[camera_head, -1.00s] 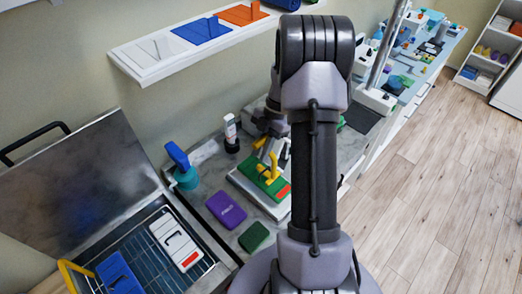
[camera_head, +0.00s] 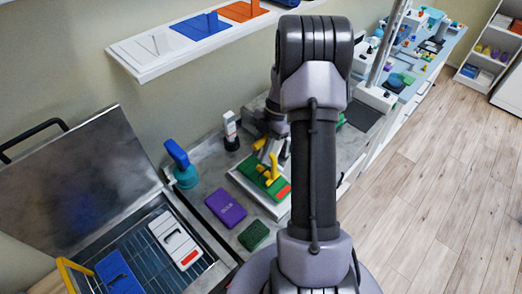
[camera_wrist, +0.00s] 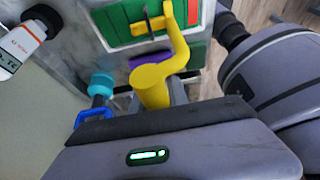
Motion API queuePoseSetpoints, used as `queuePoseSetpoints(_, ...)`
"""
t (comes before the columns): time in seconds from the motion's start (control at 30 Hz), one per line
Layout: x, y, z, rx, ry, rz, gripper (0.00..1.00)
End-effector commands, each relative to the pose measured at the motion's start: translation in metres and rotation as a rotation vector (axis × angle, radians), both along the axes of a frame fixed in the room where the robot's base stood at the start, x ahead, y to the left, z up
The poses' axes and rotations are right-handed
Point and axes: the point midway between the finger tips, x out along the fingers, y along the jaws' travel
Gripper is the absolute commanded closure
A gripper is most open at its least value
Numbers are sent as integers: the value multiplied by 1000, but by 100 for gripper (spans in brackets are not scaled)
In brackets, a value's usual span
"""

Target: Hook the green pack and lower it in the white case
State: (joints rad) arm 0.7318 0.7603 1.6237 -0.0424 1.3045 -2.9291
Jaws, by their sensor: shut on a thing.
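My gripper (camera_wrist: 160,100) is shut on a yellow hook tool (camera_wrist: 176,55), which reaches away from the jaws over the green pack (camera_wrist: 125,18). The pack is a flat green block with a thin yellow bar handle (camera_wrist: 146,27) and a red patch. The hook's far end is beside the bar; I cannot tell whether it has caught it. In the head view the green pack (camera_head: 277,193) lies flat on a white tray-like base (camera_head: 246,186), partly behind my arm. I cannot tell whether this base is the white case.
The open tank (camera_head: 212,273) with its raised grey lid (camera_head: 75,185) stands at left, also holding a blue piece (camera_head: 117,273). A purple block (camera_head: 226,208), a dark green block (camera_head: 253,236) and a blue-handled tool (camera_head: 180,165) are on the counter. A shelf (camera_head: 150,68) hangs above.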

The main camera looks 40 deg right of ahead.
Motion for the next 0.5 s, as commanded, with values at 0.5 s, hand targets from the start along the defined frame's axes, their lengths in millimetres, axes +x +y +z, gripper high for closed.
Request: queuePoseSetpoints(0.5,0,0,-19,-1,-1,0,100)
